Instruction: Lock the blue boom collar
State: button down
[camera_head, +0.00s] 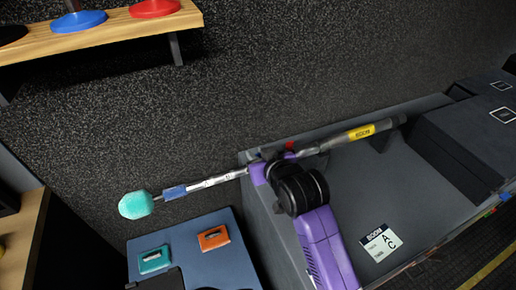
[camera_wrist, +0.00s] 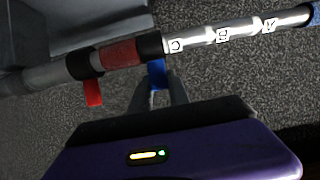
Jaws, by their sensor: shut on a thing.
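The boom pole (camera_head: 215,181) runs across the head view, from a teal fuzzy microphone (camera_head: 135,204) at the left to a grey handle with a yellow label (camera_head: 361,132) at the right. In the wrist view, the blue boom collar (camera_wrist: 150,46) is a dark ring on the pole with a blue lever (camera_wrist: 157,73) hanging below it. My gripper (camera_wrist: 158,97) is below the pole, its fingers shut on the blue lever. My gripper hides this collar in the head view. A red section (camera_wrist: 120,54) and a dark ring with a red lever (camera_wrist: 92,92) are beside it.
The pole's handle side lies over a grey case (camera_head: 375,195) with a paper label (camera_head: 381,241). A blue-grey panel (camera_head: 190,240) with teal and orange pieces is below the pole. A wooden shelf (camera_head: 110,28) with coloured discs is at upper left.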

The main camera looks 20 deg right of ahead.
jog(key=shift+w+r+g+p, duration=0.3)
jog(key=shift+g+p, duration=0.1)
jog(key=shift+p, duration=0.5)
jog(key=shift+f+g+p, duration=0.25)
jog(key=shift+g+p, duration=0.05)
jog(key=shift+p, duration=0.2)
jog(key=c, duration=1.2)
grip_release()
jog(key=shift+c, duration=0.2)
jog(key=v, duration=0.7)
jog(key=shift+s+b, duration=0.3)
